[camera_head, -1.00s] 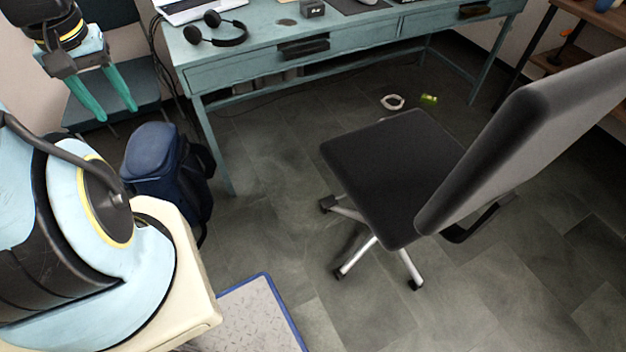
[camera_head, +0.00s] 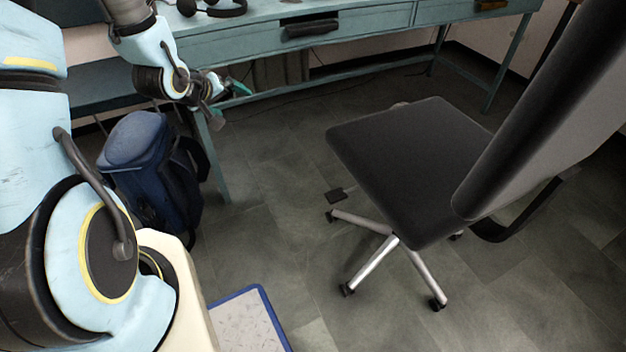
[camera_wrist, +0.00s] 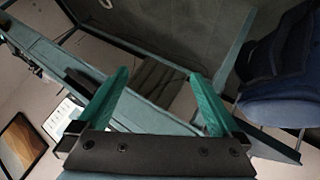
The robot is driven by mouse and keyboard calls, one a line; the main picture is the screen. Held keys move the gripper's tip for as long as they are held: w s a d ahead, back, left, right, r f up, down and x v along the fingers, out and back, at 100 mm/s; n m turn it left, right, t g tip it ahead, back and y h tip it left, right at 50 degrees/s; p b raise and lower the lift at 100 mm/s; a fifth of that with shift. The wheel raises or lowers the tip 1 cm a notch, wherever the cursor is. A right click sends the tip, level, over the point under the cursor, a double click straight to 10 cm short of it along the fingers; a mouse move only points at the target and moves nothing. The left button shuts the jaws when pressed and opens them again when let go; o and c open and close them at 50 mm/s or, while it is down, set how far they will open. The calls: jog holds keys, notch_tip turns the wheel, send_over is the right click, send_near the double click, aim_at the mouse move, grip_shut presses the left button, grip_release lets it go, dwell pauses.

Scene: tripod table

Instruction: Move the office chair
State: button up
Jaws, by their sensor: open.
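The office chair (camera_head: 415,165) stands upright on the tiled floor at the right of the head view. It has a dark seat, a tall backrest (camera_head: 550,120) leaning toward the right, and silver legs on castors. My gripper (camera_head: 238,90) is left of the chair, near the front left of the teal desk, apart from the chair. In the wrist view its green fingers (camera_wrist: 158,95) are spread wide with nothing between them. The chair does not show in the wrist view.
The teal desk (camera_head: 355,47) runs across the back, with a headset (camera_head: 215,8) on it. A blue backpack (camera_head: 150,175) stands on the floor at the left; it shows in the wrist view (camera_wrist: 285,75). A blue-edged mat (camera_head: 245,325) lies at the front. Floor left of the chair is clear.

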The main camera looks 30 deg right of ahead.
jog(key=s+d+f+n+g+h+b, duration=0.1)
jog(key=s+d+f+h+b, duration=0.4)
jog(key=d+f, duration=0.3)
jog(key=s+d+f+n+g+h+b, duration=0.1)
jog(key=s+d+f+n+h+b, duration=0.1)
jog(key=s+d+f+h+b, duration=0.3)
jog(key=s+d+f+b, duration=0.1)
jog(key=d+f+b, duration=0.2)
jog(key=shift+d+n+h, duration=0.25)
jog(key=shift+n+h, duration=0.05)
jog(key=shift+s+d, duration=0.1)
jog(key=b+x, duration=0.2)
jog(key=x, duration=0.8)
jog(key=shift+d+f, duration=0.1)
jog(key=shift+d, duration=0.2)
jog(key=shift+c, duration=0.2)
grip_shut()
